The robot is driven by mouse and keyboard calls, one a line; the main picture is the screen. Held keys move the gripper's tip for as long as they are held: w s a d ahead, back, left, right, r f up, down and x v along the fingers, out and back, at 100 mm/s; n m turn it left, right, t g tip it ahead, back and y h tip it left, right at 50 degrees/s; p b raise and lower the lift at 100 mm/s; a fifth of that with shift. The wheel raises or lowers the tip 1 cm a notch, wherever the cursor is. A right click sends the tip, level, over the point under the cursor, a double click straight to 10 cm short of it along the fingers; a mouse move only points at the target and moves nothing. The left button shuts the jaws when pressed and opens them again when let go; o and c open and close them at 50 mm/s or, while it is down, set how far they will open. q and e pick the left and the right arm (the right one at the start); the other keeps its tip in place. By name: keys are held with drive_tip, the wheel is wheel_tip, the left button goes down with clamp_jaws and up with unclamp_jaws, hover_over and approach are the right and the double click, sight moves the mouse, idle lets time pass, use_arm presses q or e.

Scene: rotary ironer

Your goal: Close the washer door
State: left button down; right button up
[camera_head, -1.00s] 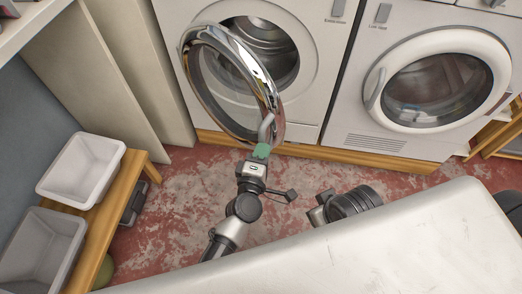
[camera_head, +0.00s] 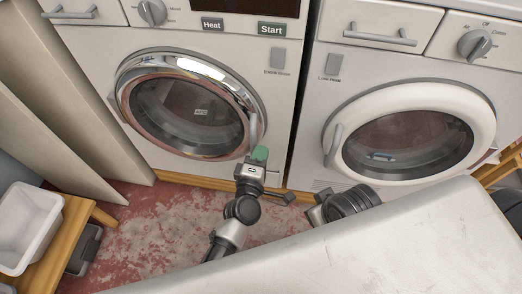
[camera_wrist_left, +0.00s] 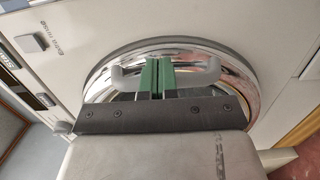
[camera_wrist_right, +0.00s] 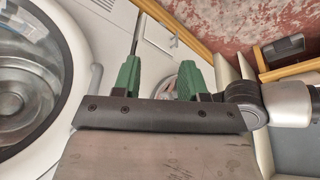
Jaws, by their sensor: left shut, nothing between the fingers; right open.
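The left washer's round chrome door (camera_head: 185,66) lies against or very near the machine's front; a small remaining gap cannot be judged. Its grey handle (camera_head: 254,128) is at the door's right edge. My left gripper (camera_head: 260,153) is at the lower end of this handle, with green fingers together and nothing between them. In the left wrist view the shut fingers (camera_wrist_left: 155,77) overlap the middle of the handle (camera_wrist_left: 207,75), in front of the chrome ring (camera_wrist_left: 235,78). My right gripper (camera_wrist_right: 160,80) is open and empty, its fingers apart, low before the machines.
A second machine with a closed white-rimmed door (camera_head: 484,110) stands at right. Heat and Start buttons (camera_head: 271,29) are above the chrome door. A wooden bench (camera_head: 70,225) with a white bin (camera_head: 28,228) is at lower left. Red floor (camera_head: 150,225) is free between.

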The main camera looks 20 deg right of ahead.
use_arm(q)
drive_tip(key=shift+w+d+r, duration=0.15)
drive_tip(key=shift+w+r, duration=0.05)
drive_tip(key=shift+w, duration=0.5)
use_arm(e)
drive_tip(key=shift+w+d+f, duration=0.15)
drive_tip(key=shift+w+d, duration=0.05)
drive_tip(key=shift+w, duration=0.05)
